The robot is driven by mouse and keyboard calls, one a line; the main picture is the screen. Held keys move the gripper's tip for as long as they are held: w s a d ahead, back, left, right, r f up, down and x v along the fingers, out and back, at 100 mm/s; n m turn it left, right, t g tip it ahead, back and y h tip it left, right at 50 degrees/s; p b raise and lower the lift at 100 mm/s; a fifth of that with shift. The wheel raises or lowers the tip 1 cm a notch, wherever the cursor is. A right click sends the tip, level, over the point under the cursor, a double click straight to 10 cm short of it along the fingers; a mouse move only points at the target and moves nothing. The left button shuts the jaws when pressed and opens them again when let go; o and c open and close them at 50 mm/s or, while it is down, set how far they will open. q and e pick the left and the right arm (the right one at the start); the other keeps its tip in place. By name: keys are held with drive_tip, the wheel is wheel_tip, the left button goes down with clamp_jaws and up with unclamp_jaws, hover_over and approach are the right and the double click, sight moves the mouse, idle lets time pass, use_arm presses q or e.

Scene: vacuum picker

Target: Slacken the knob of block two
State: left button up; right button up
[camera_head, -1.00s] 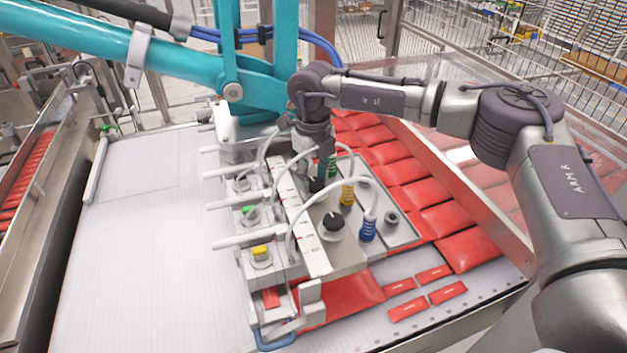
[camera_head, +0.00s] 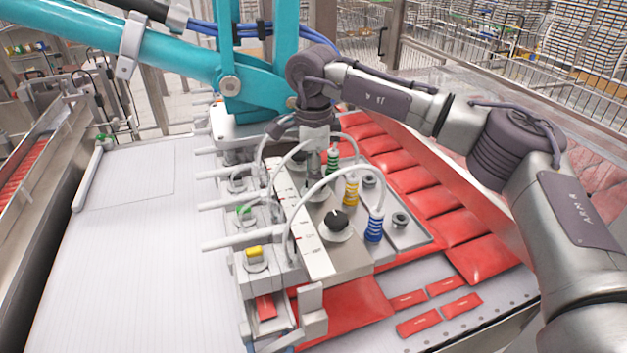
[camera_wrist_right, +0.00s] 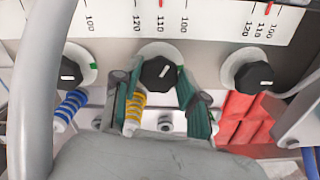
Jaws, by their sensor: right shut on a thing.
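Three black knobs with white pointer lines stand in a row in the right wrist view, each on a pale round dial. My right gripper (camera_wrist_right: 157,98) has its green-padded fingers on both sides of the middle knob (camera_wrist_right: 158,72), the one of block two, and is shut on it. Its pointer line tilts up to the right. The left knob (camera_wrist_right: 71,72) and right knob (camera_wrist_right: 252,76) are free. In the head view my right gripper (camera_head: 317,165) reaches down onto the block row and largely hides the middle knob. The nearest knob (camera_head: 336,220) shows clearly. My left gripper is out of view.
Blue (camera_head: 374,226), yellow (camera_head: 351,190) and green (camera_head: 332,160) coiled fittings with arching white hoses stand close by the gripper. A white scale strip (camera_head: 309,246) runs along the blocks. A teal beam (camera_head: 165,57) crosses behind. Red packs (camera_head: 455,226) lie to the right.

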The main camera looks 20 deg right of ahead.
drive_tip(key=n+b, duration=0.1)
drive_tip(key=n, duration=0.4)
drive_tip(key=shift+n, duration=0.3)
drive_tip(key=n, duration=0.5)
drive_tip(key=shift+s+r+n+b, duration=0.1)
drive_tip(key=shift+s+n+b, duration=0.05)
drive_tip(key=shift+n+b, duration=0.25)
drive_tip(key=o, duration=1.1)
drive_tip(key=shift+o, duration=0.2)
wheel_tip(320, 180, up, 12)
